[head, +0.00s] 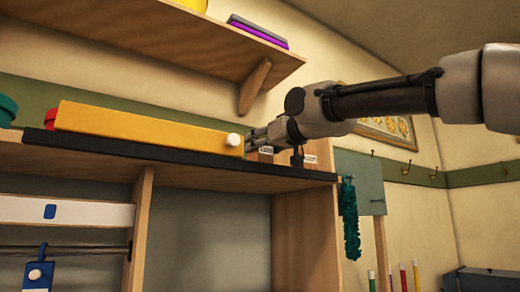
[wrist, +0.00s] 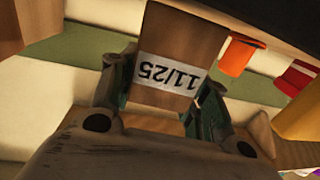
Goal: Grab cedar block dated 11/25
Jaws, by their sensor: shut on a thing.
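The cedar block (wrist: 182,45) shows in the wrist view as a brown wooden block with a white label reading 11/25, upside down in the picture. My gripper (wrist: 165,86) has a green-edged finger on each side of it and is shut on it. In the head view my gripper (head: 274,138) is at the right end of the black-edged top shelf. Two small wooden pieces with white labels show there, one by the fingers (head: 265,156) and one to their right (head: 311,167). Their labels are too small to read, and the fingers partly hide the first.
A long yellow box (head: 150,126) with a white knob (head: 233,139) lies just left of my gripper. A wooden wall shelf (head: 180,40) hangs above. Orange (wrist: 240,56) and red (wrist: 300,80) things show in the wrist view. A teal fluffy strip (head: 350,222) hangs at right.

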